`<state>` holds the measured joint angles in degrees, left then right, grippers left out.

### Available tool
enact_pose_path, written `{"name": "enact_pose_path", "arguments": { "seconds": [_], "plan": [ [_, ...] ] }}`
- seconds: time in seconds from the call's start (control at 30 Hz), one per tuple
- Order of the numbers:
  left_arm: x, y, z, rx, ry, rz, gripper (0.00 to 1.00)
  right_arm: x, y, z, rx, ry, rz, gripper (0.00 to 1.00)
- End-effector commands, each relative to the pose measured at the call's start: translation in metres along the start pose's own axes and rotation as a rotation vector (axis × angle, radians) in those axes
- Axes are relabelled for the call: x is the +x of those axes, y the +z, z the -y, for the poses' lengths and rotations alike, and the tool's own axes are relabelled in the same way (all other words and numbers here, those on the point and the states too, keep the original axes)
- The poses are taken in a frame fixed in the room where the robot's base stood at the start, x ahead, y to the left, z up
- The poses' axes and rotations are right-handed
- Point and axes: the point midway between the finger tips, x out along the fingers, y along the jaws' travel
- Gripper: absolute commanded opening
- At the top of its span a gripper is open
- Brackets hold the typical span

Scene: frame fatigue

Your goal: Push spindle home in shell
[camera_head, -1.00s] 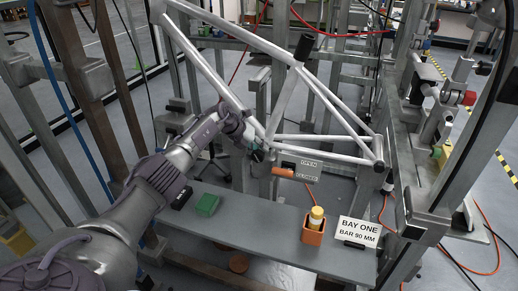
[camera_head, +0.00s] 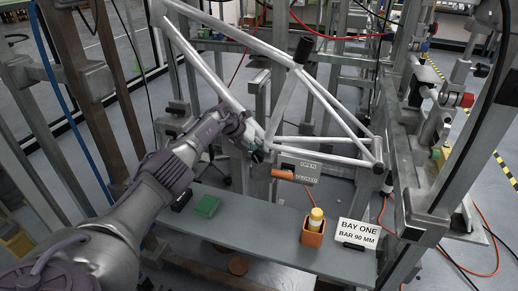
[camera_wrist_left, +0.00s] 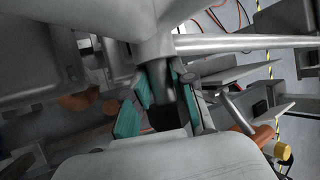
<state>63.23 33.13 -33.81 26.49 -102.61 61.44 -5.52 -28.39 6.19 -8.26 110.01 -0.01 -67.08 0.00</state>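The silvery bicycle frame (camera_head: 222,88) is held in the stand, and its tubes meet low at the shell, which shows in the left wrist view as a grey junction (camera_wrist_left: 155,48). A dark cylinder, apparently the spindle (camera_wrist_left: 164,84), lies against the underside of that junction. My left gripper (camera_head: 257,150) is at the lower tube joint. In the left wrist view its teal finger pads (camera_wrist_left: 162,92) lie on both sides of the dark cylinder and seem closed on it. How deep the spindle sits is hidden. My right gripper is not in view.
An OPEN/CLOSED plate (camera_head: 298,169) with an orange handle (camera_head: 283,175) is just right of the gripper.

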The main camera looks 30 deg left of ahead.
Motion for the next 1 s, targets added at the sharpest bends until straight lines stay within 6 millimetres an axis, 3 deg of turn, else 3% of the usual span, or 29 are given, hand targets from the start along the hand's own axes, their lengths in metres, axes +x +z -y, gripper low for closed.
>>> {"name": "enact_pose_path", "arguments": {
  "seconds": [0.03, 0.1, 0.67, 0.87, 1.0],
  "plan": [
    [-0.001, 0.004, 0.002, 0.001, -0.003, 0.012, 0.42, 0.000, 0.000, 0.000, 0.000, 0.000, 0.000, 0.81],
    [-0.002, 0.004, 0.002, 0.001, -0.003, 0.013, 0.53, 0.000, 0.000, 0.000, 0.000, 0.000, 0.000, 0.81],
    [-0.006, 0.006, 0.000, 0.001, -0.001, 0.017, 0.53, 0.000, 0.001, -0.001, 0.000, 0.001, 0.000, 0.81],
    [-0.024, 0.006, -0.001, 0.003, -0.001, 0.018, 0.53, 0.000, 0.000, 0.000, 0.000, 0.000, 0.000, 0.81],
    [-0.047, 0.004, -0.001, 0.004, 0.001, 0.013, 0.53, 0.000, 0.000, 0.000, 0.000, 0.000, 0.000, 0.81]
  ]
}}
